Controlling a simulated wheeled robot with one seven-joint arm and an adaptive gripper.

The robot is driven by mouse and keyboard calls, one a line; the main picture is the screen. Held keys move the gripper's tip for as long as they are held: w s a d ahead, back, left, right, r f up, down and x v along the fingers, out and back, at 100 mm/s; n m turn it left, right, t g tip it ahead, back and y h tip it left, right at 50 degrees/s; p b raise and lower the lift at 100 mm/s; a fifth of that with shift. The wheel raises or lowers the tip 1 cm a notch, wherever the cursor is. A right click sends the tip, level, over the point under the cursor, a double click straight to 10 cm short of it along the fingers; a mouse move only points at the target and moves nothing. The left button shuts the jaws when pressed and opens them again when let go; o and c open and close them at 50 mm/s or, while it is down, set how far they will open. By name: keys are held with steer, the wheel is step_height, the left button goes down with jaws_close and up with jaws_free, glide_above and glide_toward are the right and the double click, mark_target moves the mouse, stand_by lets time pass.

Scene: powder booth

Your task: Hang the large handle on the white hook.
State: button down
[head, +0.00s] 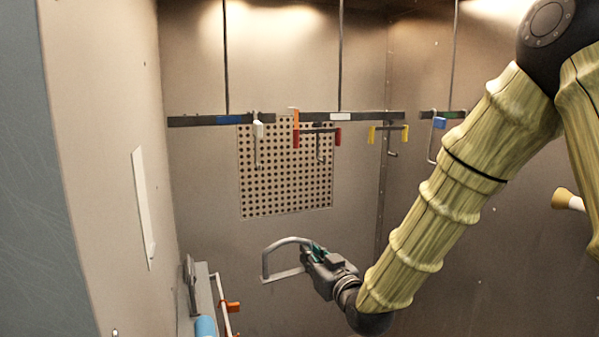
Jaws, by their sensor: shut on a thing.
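My gripper (312,252) is at the lower middle of the head view, shut on a large grey curved handle (266,262). The handle sticks out to the left of the jaws, with an arched bar above a straight lower part. The jaws hide its right end. The white hook (258,130) hangs from the dark rail on the back wall, up and left of my gripper. It has a white block at the top and a thin metal rod running down from it. The handle appears below the hook and apart from it.
Orange (295,125), red (337,137), yellow (372,134) and blue (440,122) pieces hang along the rails (190,121). A perforated panel (285,195) is behind the white hook. A grey rack (205,290) with a blue cylinder (205,326) stands at lower left.

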steer(key=s+a+r+n+g+y+p, duration=0.1)
steer(key=s+a+r+p, duration=0.15)
steer(key=r, duration=0.75)
steer(key=s+a+r+y+p, duration=0.1)
steer(key=s+r+p, duration=0.2)
steer(key=r, duration=0.6)
steer(key=w+a+p, duration=0.1)
steer(key=w+a, duration=0.1)
steer(key=w, duration=0.5)
steer(key=shift+w, duration=0.25)
steer(key=shift+w+d+x, duration=0.1)
steer(key=shift+d+x, duration=0.1)
steer(key=shift+x, duration=0.85)
steer(key=shift+w+d+x, duration=0.15)
steer(key=shift+d+x, duration=0.05)
steer(key=shift+x, duration=0.85)
steer(key=shift+w, duration=0.15)
steer(key=shift+f+b, duration=0.6)
steer(key=shift+f, duration=0.05)
steer(key=c, duration=1.4)
jaws_free()
